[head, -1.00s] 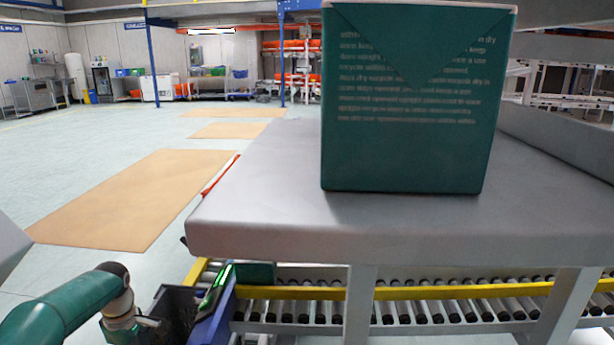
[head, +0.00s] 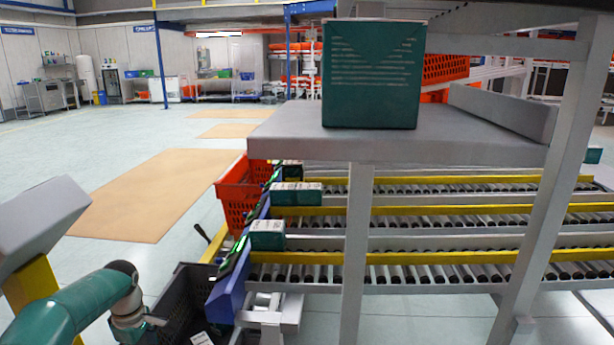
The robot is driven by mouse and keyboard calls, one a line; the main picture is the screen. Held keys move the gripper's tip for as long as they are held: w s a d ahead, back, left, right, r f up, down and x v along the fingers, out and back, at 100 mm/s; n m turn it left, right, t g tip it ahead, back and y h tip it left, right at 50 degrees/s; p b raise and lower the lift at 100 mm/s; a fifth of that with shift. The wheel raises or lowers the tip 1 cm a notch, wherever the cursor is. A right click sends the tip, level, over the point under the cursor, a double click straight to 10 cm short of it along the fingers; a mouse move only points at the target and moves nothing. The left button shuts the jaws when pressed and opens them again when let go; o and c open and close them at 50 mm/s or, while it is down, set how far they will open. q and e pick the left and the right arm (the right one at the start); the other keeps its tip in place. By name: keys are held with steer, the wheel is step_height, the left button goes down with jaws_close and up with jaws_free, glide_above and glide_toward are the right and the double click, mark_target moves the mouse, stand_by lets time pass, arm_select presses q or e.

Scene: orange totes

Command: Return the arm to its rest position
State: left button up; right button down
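My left arm, teal with a grey wrist joint, comes in at the lower left and bends down beside a dark crate. The lower frame edge cuts it off, and no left gripper fingers show. My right arm and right gripper are not in view. A teal box (head: 371,74) with pale printed lines stands upright on a grey shelf top (head: 300,133), with nothing touching it.
Below the shelf are roller conveyors (head: 420,226) with yellow rails, and teal boxes (head: 296,194) at their left ends. A red-orange crate (head: 236,193) and a dark crate (head: 187,292) stand left of them. Open floor (head: 60,160) with tan mats (head: 150,190) lies to the left.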

arm_select(q)
steer(key=s+d+f+m+g+h+b, duration=0.1)
steer(key=s+d+f+m+b, duration=0.1)
steer(key=s+d+f, duration=0.55)
steer(key=s+d+f+m+g+h+b, duration=0.1)
steer(key=s+d+f+b, duration=0.2)
steer(key=f, duration=0.7)
steer(key=s+d+f+m+g+h+b, duration=0.1)
steer(key=s+d+f+m+g+b, duration=0.1)
steer(key=s+d+f, duration=0.45)
arm_select(e)
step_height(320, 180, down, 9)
steer(key=b, duration=0.1)
arm_select(q)
steer(key=s+d+f+m+t+h, duration=0.2)
steer(key=s+d+f+m+t, duration=0.2)
steer(key=s+d+f+m, duration=0.45)
step_height(320, 180, up, 32)
steer(key=s+m+p, duration=0.1)
steer(key=s+p, duration=0.1)
steer(key=p, duration=2.8)
steer(key=shift+d+p, duration=0.15)
steer(key=shift+p, duration=0.2)
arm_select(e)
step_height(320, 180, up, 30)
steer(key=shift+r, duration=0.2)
